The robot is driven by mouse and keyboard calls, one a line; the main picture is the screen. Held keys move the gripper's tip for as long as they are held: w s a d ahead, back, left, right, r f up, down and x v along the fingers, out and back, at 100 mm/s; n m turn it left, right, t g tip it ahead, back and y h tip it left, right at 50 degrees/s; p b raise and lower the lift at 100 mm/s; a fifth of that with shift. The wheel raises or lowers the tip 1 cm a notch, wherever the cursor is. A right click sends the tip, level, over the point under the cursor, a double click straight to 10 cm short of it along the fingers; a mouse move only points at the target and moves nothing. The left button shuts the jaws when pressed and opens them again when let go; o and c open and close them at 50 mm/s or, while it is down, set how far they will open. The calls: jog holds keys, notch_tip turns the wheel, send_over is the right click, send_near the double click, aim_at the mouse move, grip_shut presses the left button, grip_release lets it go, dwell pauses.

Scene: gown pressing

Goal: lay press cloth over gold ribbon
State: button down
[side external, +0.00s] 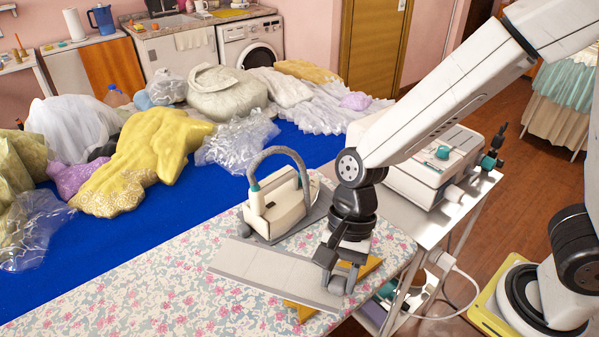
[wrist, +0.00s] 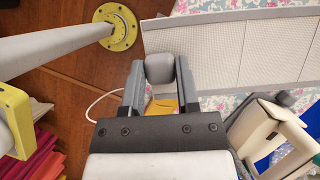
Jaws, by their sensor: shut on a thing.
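The press cloth (side external: 265,272) is a pale, flat strip with a grey block at its right end. My gripper (side external: 339,279) is shut on that block, low over the floral board. In the wrist view the block sits between my fingertips (wrist: 161,70), and the cloth (wrist: 215,50) stretches away to the right. The gold ribbon (side external: 299,311) shows in front of the cloth and again behind my gripper; its middle is hidden. A piece of it also shows in the wrist view (wrist: 161,107). I cannot tell whether the cloth touches the ribbon.
An iron (side external: 280,205) stands on a grey rest just behind the cloth. The floral board (side external: 130,290) is clear to the left. Plastic-wrapped garments and a yellow gown (side external: 150,155) lie on the blue table (side external: 225,190). A trolley (side external: 440,215) with a machine stands at right.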

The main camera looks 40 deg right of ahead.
aim_at(375, 256)
jog(key=w+d+f+n+h, duration=0.1)
jog(key=d+n, duration=0.2)
jog(key=d, duration=0.1)
jog(key=w+d+f+n+g+h, duration=0.1)
jog(key=w+d+n, duration=0.1)
jog(key=d+n, duration=0.2)
jog(key=w+d+f+n+g+h, duration=0.1)
jog(key=w+d+n, duration=0.1)
jog(key=d, duration=0.4)
jog(key=shift+d+f+n, duration=0.1)
jog(key=shift+f+n, duration=0.2)
jog(key=shift+n, duration=0.4)
jog(key=shift+d+f+n+h, duration=0.1)
jog(key=shift+d+n+h, duration=0.35)
jog(key=shift+d, duration=0.25)
jog(key=shift+f, duration=0.1)
jog(key=shift+f, duration=2)
jog(key=shift+f, duration=0.25)
jog(key=shift+c, duration=1.3)
grip_release()
jog(key=shift+r, duration=0.15)
